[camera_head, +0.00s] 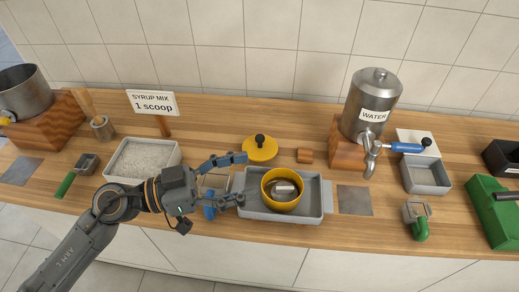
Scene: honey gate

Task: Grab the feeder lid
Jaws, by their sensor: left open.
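The feeder lid (260,150) is a yellow disc with a black knob. It lies on the wooden counter in the middle of the head view, behind the grey tray (317,203). A yellow feeder cup (282,189) stands in that tray with a metallic piece visible inside it. My left gripper (242,178) is open, its fingers spread to the left of the cup. Its upper blue finger reaches near the lid's left edge, and I cannot tell whether they touch. The lower finger is by the tray's left end. My right gripper is not in view.
A bin of white granules (142,158) and a green-handled scoop (77,173) stand left. A small wooden block (305,156) lies right of the lid. A water dispenser (371,101) with a blue tap handle stands right, near a grey tray (426,175) and green box (492,209).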

